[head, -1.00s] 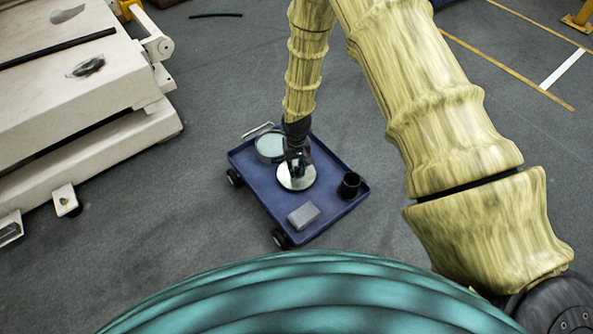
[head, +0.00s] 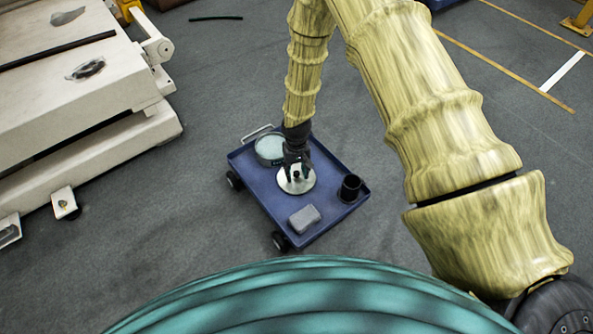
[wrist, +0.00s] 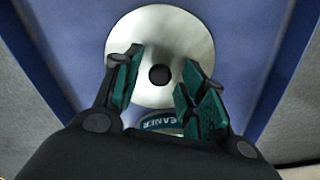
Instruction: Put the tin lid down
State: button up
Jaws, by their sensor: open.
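The tin lid (head: 297,184) is a round, pale metal disc with a dark knob at its middle. It lies on the blue cart (head: 258,196), and it also shows in the wrist view (wrist: 160,30). My gripper (wrist: 160,72) is open, with its teal fingers apart on either side of the dark knob (wrist: 159,74). I see a gap between the knob and each finger. In the head view my gripper (head: 297,168) hides part of the lid's back edge.
A round tin (head: 270,149) stands behind the lid on the cart. A black cup (head: 349,187) is at the right and a grey block (head: 305,219) at the front. In the wrist view a curved label (wrist: 163,122) shows between the fingers. A pale machine (head: 80,95) stands at the left.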

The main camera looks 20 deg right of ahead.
aim_at(297, 173)
notch_tip(297, 173, up, 12)
jog(key=p, duration=0.7)
jog(key=shift+y, duration=0.4)
jog(key=s+f, duration=0.2)
jog(key=s, duration=0.4)
jog(key=s+f, duration=0.3)
jog(key=s, duration=0.3)
jog(key=s+f, duration=0.3)
jog(key=s, duration=0.3)
jog(key=shift+d, duration=0.3)
jog(key=s+d, duration=0.2)
jog(key=s, duration=1.6)
jog(key=shift+s+d+h, duration=0.2)
jog(key=shift+d+h, duration=0.2)
jog(key=shift+r, duration=0.1)
notch_tip(297, 173, up, 40)
jog(key=p, duration=3.9)
jog(key=shift+f, duration=0.2)
